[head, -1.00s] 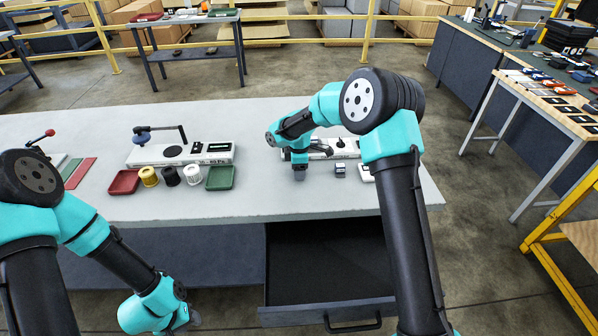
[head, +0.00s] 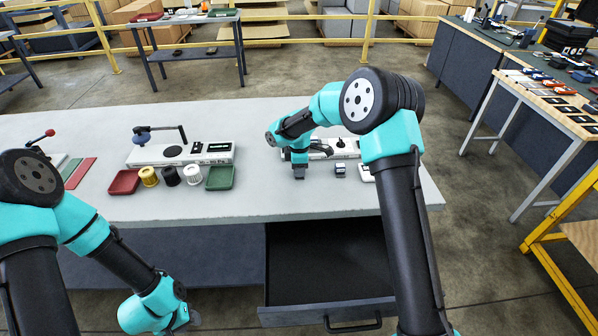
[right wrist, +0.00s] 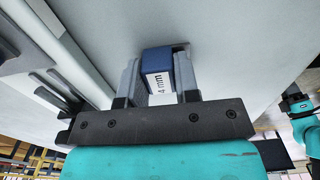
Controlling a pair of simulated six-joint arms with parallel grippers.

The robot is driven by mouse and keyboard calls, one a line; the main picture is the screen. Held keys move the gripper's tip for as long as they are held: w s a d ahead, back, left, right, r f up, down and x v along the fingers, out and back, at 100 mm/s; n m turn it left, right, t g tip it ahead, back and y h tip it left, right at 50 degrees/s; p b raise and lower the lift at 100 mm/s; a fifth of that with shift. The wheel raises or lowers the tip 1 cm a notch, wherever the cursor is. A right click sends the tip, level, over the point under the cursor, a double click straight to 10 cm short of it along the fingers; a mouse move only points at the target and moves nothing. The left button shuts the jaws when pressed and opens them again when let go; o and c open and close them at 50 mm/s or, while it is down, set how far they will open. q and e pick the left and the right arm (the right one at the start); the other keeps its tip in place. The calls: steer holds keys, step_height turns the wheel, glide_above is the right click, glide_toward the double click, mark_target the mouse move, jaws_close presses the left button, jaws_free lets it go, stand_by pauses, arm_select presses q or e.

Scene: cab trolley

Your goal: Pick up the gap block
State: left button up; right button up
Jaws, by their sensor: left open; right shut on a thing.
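The gap block (right wrist: 157,72) is a blue block with a white "4 mm" label. In the right wrist view it sits between the two fingers of my right gripper (right wrist: 160,78), which is shut on it. In the head view my right gripper (head: 299,173) points down at the front right part of the grey table, and its fingers hide the block there. Whether the block touches the table I cannot tell. My left gripper (head: 191,320) is empty and open, low in front of the table, and its fingers barely show.
A small grey block (head: 340,170) stands just right of my right gripper. Behind is a white device (head: 345,146). Further left are a red tray (head: 125,182), several spools and a green tray (head: 220,178). An open drawer (head: 325,270) juts out below the tabletop.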

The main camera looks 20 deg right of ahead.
steer(key=shift+r, duration=0.1)
steer(key=shift+r, duration=1.2)
steer(key=s+a, duration=0.1)
steer(key=s, duration=0.3)
steer(key=s+a+r, duration=0.1)
steer(key=s, duration=0.4)
steer(key=s+a+r, duration=0.1)
steer(key=s+a, duration=0.1)
steer(key=s, duration=0.3)
steer(key=shift+r, duration=0.2)
steer(key=shift+s+a, duration=0.2)
steer(key=shift+s, duration=0.5)
